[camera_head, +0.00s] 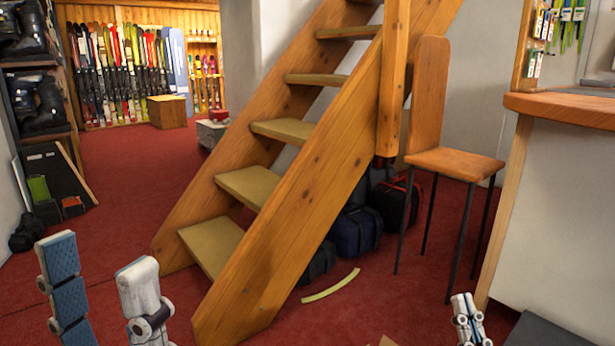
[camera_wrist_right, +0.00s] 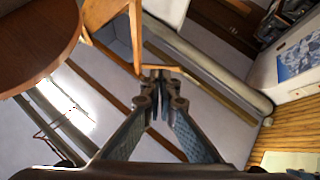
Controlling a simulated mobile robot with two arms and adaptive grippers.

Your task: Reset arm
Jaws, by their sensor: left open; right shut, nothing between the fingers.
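My left gripper (camera_head: 97,254) stands at the lower left of the head view, with its two fingers pointing up and wide apart. Nothing is between them. My right gripper (camera_head: 463,298) shows at the bottom edge, right of centre, with its fingers close together and pointing up. In the right wrist view, the right gripper's fingertips (camera_wrist_right: 158,76) meet in the middle of the picture and hold nothing. Most of both arms is outside the head view.
A wooden staircase (camera_head: 300,195) rises ahead. A wooden chair (camera_head: 455,162) stands right of it, near a counter (camera_head: 565,108) at the right. Dark bags (camera_head: 355,232) lie under the stairs. Skis (camera_head: 125,55) line the back wall. Red carpet (camera_head: 130,185) is clear left of the stairs.

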